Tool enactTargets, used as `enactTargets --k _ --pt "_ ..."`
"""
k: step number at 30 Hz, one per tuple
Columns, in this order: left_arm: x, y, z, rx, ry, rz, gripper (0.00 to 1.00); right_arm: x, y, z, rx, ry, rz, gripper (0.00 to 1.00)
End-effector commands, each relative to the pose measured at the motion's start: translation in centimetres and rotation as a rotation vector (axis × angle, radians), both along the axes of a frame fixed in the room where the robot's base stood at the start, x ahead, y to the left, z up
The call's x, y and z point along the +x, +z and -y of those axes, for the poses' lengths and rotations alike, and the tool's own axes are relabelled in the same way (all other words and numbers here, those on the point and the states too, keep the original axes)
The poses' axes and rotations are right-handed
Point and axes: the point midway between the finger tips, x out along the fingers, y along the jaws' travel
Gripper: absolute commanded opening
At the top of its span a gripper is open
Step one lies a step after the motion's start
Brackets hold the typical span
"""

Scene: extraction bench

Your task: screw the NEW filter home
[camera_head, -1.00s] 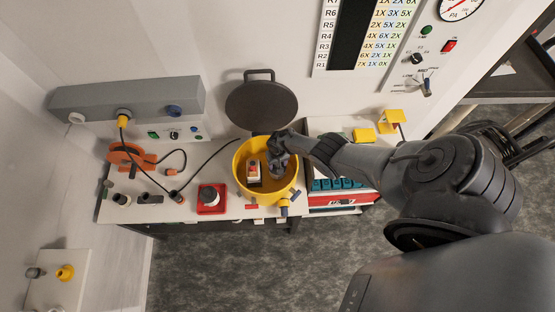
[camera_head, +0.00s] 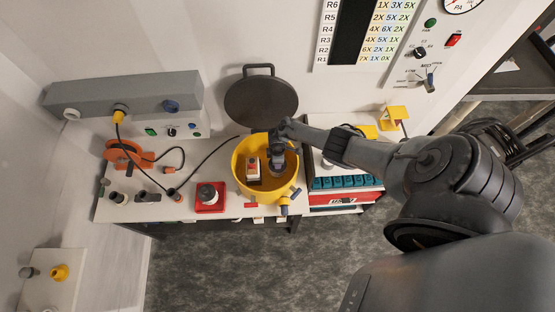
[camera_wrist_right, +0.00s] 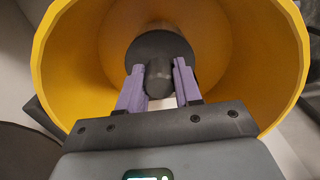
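My right gripper (camera_head: 277,160) reaches down into the open yellow drum (camera_head: 240,178). In the right wrist view its two purple fingers (camera_wrist_right: 158,85) stand on either side of a dark knob (camera_wrist_right: 158,78) on a dark round part (camera_wrist_right: 150,47). This part may be a filter, but no label shows. I cannot tell whether the fingers press on the knob or only flank it. In the head view a white part with a red-orange top (camera_head: 252,164) is in the drum, left of the gripper. My left gripper is not in view.
A dark round lid (camera_head: 261,103) stands open behind the drum. To the left are a red-based knob (camera_head: 209,196), small dark fittings (camera_head: 148,197), an orange part (camera_head: 122,151) and cables. A bin of blue parts (camera_head: 340,183) is close on the right.

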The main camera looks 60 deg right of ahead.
Motion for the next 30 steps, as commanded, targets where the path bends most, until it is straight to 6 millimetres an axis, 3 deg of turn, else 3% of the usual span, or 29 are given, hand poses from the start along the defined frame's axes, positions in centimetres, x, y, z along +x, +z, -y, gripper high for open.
enactTargets --k 1,6,11,15,16,21,30 --pt "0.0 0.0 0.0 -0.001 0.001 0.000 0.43 0.0 0.0 0.0 0.000 -0.001 0.000 0.26" --pt "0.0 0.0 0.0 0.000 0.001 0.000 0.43 0.0 0.0 0.0 0.000 -0.002 0.000 0.00" --pt "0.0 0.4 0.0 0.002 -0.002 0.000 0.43 0.0 0.2 -0.1 0.002 -0.073 0.001 0.00" --pt "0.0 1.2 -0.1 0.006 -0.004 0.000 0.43 0.0 0.2 -0.2 0.003 -0.329 -0.001 0.00" --pt "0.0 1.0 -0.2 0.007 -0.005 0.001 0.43 0.0 0.0 0.0 0.001 -0.334 0.000 0.35" --pt "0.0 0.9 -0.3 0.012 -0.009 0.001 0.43 0.0 0.0 0.0 0.000 -0.322 0.000 0.61" --pt "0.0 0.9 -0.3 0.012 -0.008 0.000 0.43 0.0 0.1 0.0 -0.001 -0.319 0.001 0.62"
